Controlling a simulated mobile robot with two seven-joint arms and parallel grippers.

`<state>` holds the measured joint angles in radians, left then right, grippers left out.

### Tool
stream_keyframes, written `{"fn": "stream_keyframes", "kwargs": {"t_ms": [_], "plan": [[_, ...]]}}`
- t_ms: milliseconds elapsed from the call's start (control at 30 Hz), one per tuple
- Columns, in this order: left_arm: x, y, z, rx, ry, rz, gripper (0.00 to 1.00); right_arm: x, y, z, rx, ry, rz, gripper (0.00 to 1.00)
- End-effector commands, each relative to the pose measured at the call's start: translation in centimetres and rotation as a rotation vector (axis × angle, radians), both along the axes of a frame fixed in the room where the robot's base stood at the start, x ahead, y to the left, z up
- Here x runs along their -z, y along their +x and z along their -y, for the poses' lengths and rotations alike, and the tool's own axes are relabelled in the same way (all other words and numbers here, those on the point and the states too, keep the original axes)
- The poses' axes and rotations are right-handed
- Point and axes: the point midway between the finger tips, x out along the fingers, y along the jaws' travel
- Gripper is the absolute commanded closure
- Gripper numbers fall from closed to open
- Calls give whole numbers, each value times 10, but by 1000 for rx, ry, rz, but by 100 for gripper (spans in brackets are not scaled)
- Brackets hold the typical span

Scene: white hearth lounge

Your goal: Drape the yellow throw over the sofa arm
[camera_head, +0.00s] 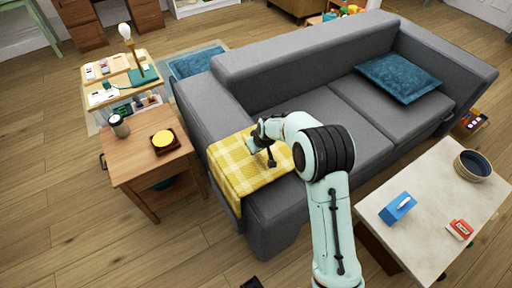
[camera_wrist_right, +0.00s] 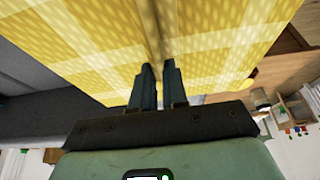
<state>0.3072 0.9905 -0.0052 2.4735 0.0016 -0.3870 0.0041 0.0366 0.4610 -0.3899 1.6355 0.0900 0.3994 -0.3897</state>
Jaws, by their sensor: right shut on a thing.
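The yellow plaid throw (camera_head: 228,163) lies over the left arm of the grey sofa (camera_head: 262,212). Part of it covers the top of the arm and part hangs down its outer side, towards the wooden side table. My right gripper (camera_head: 268,153) is at the throw, above the sofa arm, and its forearm hides part of the seat. In the right wrist view, the gripper's fingers (camera_wrist_right: 158,72) are close together on a fold of the throw (camera_wrist_right: 90,45), which fills the upper part of the picture.
The wooden side table (camera_head: 128,171) with a jar (camera_head: 119,126) and a yellow round thing (camera_head: 163,138) stands close left of the sofa arm. The pale coffee table (camera_head: 425,205) is at the right. A teal cushion (camera_head: 398,77) lies on the seat's far end.

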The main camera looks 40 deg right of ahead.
Motion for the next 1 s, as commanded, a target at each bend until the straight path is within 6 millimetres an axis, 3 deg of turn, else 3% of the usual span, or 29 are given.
{"fn": "stream_keyframes", "kwargs": {"t_ms": [400, 933, 1000], "plan": [[23, 9, -1, -8, 6, 39, 0, 35, 0, 0, 0, 0, 2, 100], [27, 12, 0, -10, 7, 48, 0, 43, 1, -2, -2, 2, 0, 100], [27, 12, 0, -10, 7, 48, 0, 43, 1, -2, -2, 2, 0, 70]]}}
